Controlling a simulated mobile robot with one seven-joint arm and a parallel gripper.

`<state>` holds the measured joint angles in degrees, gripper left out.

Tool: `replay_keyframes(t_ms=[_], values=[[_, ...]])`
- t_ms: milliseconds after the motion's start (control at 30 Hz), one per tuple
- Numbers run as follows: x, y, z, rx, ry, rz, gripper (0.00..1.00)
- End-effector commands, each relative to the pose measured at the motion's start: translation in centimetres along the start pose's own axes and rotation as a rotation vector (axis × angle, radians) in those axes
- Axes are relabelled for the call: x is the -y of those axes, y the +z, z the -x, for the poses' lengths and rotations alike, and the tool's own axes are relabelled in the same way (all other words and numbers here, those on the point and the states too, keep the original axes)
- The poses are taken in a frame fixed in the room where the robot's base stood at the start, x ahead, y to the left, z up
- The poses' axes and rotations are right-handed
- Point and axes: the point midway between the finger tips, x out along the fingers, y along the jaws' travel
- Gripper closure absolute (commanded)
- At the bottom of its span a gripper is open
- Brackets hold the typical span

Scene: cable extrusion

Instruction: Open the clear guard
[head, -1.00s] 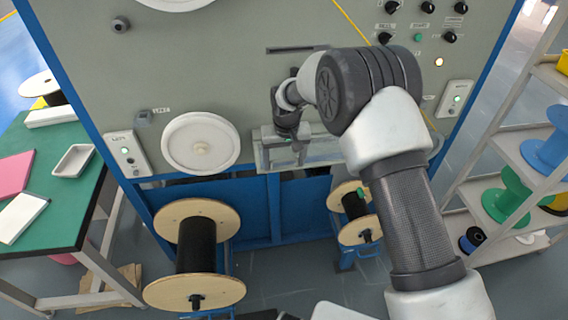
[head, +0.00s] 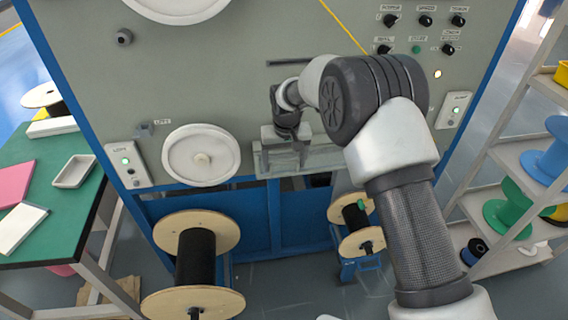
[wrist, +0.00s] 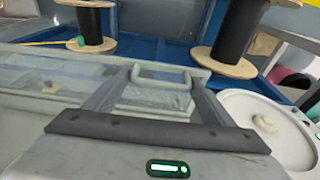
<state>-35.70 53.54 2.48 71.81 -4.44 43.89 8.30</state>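The clear guard (head: 325,157) is a see-through panel in a pale frame, low on the grey machine's front, partly hidden behind my arm. In the wrist view the guard (wrist: 45,88) runs across the picture, with a pale U-shaped handle (wrist: 165,80) on it. My gripper (head: 288,158) is at the guard in the head view. In the wrist view my gripper (wrist: 158,78) has its two fingers wide apart, with the handle between them. The fingers do not close on the handle. Whether a fingertip touches it I cannot tell.
A white wheel (head: 200,153) is left of the guard. Black-wound wooden spools stand below, one at left (head: 196,255) and one nearer the middle (head: 355,218). A green table (head: 75,215) is at the left, and a shelf of spools (head: 510,175) at the right.

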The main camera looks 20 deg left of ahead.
Motion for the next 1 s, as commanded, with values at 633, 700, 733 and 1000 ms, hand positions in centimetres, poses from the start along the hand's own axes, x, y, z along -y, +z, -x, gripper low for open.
replay_keyframes(t_ms=[633,700,733,1000], values=[[-0.1,-0.1,0.9,-0.003,0.0,-0.002,0.15],[-0.1,-0.2,1.9,-0.004,0.0,-0.002,0.15],[-0.1,-0.2,2.5,-0.004,0.0,-0.002,0.15],[-0.1,-0.2,8.9,-0.006,0.0,-0.003,0.15]])
